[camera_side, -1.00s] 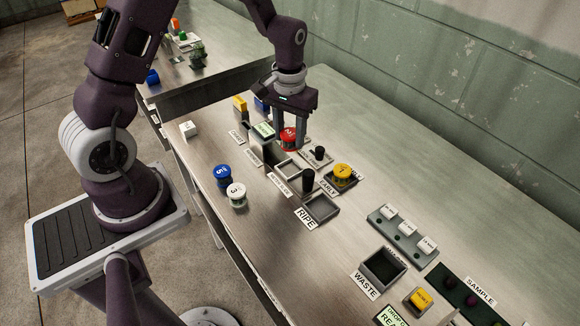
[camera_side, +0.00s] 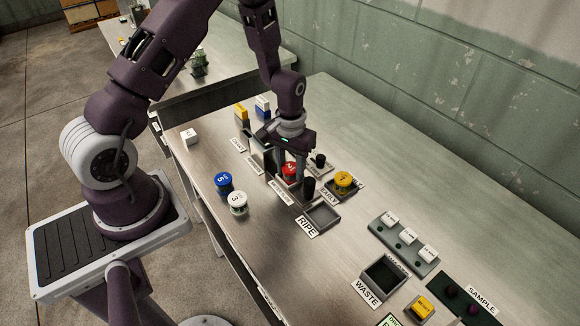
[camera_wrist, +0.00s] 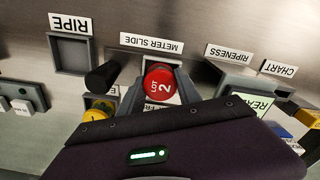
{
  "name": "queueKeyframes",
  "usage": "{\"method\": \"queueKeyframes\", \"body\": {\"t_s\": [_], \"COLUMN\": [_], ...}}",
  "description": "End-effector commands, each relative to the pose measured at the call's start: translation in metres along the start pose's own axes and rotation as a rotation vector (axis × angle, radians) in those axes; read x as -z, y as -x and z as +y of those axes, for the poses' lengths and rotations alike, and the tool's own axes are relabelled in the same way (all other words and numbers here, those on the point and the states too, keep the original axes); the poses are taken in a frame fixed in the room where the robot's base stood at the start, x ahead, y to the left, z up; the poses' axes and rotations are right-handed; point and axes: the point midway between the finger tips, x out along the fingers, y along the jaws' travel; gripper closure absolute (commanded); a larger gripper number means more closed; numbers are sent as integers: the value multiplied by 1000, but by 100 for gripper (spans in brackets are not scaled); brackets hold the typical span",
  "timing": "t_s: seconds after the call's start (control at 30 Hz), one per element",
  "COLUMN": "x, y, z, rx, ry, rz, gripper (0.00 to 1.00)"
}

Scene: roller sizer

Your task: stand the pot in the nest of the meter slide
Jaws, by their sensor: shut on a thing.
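The pot (camera_side: 289,170) has a red lid marked 2; in the wrist view its lid (camera_wrist: 160,84) shows between my fingers. My gripper (camera_side: 291,177) is shut on it, fingers pointing down at the meter slide. The METER SLIDE label (camera_wrist: 152,43) lies just beside the pot. The slide's black knob (camera_side: 308,187) stands to the right of the pot. The nest is hidden behind the pot and fingers, so I cannot tell whether the pot's base touches it. The pot looks about upright.
A yellow-lidded pot (camera_side: 343,180) stands in the EARLY tray, close to the right. The RIPE tray (camera_side: 323,216) is empty. Blue-lidded (camera_side: 223,182) and white-lidded (camera_side: 238,203) pots stand to the left.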

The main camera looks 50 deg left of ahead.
Motion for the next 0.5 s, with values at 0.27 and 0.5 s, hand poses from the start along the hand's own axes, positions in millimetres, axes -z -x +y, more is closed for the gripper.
{"method": "queueKeyframes", "body": {"t_s": [0.27,0.5], "x": [-2,0], "y": [-11,3], "z": [-1,-1], "rx": [3,3], "ry": [0,1], "rz": [-5,0], "gripper": [40,38]}}
